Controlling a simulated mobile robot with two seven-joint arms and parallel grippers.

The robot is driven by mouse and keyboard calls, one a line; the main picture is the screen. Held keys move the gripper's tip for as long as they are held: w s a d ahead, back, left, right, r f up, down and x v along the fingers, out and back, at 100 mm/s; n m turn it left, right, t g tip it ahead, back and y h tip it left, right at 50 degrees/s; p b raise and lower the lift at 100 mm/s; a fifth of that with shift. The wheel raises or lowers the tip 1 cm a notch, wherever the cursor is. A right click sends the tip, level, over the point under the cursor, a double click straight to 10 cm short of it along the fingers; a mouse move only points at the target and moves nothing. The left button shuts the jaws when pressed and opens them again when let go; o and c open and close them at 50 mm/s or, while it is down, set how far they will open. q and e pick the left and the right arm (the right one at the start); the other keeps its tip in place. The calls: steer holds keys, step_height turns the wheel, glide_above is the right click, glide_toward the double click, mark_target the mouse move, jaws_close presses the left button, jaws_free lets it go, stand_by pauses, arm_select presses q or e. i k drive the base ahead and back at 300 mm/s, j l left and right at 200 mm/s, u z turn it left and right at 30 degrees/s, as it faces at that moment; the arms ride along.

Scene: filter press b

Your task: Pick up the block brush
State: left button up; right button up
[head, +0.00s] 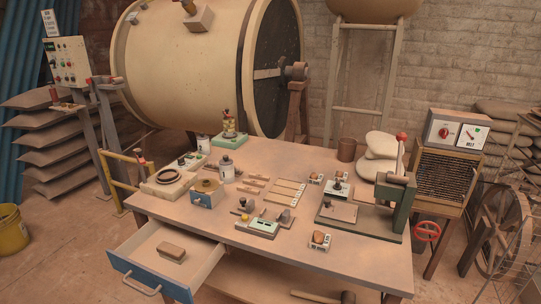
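A brown wooden block (171,252), which looks like the block brush, lies in the open drawer at the front left of the table. Its bristles cannot be made out at this size. The drawer (205,265) has a pale inside and a blue front with a bar handle, and is pulled well out. Nothing else shows clearly in the drawer. Neither of my grippers shows in the head view.
The table (285,255) holds jars, small trays, wooden strips and several small parts. A green press (393,205) with a red-knobbed lever stands at its right. A mallet (325,296) lies on the lower shelf. A yellow rail (115,180) stands at the left.

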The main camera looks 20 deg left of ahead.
mark_target(175, 255)
steer(key=u, duration=1.35)
